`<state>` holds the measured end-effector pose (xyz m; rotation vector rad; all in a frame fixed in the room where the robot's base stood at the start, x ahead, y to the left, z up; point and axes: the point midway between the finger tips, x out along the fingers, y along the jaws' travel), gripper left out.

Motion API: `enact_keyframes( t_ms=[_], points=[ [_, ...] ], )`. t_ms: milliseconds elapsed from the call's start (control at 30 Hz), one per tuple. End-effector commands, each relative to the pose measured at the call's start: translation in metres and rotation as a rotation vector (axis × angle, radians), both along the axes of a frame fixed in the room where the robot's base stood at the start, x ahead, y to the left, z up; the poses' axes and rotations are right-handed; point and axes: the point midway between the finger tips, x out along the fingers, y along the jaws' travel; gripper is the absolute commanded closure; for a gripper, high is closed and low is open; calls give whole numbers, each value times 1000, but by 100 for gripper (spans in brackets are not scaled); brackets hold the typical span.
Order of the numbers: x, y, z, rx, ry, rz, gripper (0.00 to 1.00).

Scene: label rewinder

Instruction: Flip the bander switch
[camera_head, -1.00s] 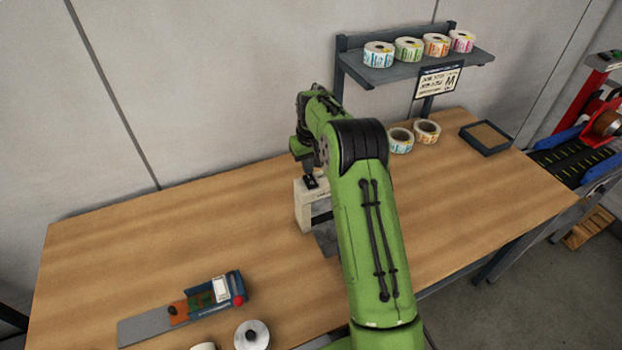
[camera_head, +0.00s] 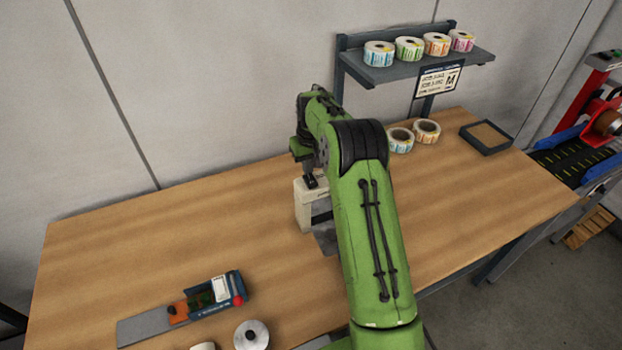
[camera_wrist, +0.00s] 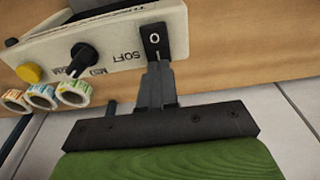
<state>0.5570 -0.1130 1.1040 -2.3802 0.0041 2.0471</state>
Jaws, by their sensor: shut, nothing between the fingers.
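The bander is a cream machine (camera_head: 303,208) standing on the table, partly hidden behind my arm in the head view. Its front panel (camera_wrist: 120,54) fills the top of the wrist view, with upside-down lettering. The bander switch (camera_wrist: 154,38) is a black rocker with a white O mark, at the panel's right end. My gripper (camera_wrist: 155,70) is shut and empty. Its fingertips are at the lower edge of the switch; I cannot tell if they touch it. In the head view my gripper (camera_head: 311,181) is at the top of the bander.
A black knob (camera_wrist: 84,58) and a yellow button (camera_wrist: 28,74) share the panel. Label rolls (camera_head: 400,141) and a dark tray (camera_head: 486,138) are to the right. A blue-orange device (camera_head: 205,299) lies front left. The table's left middle is clear.

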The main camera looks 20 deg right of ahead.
Motion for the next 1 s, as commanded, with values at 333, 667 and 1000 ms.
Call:
enact_keyframes(
  t_ms=[333, 667, 1000],
  points=[
    [0, 0, -6, 0, 0, 0, 100],
    [0, 0, -11, 0, 1, 0, 100],
    [-1, 0, -14, 1, 5, 0, 100]
  ],
)
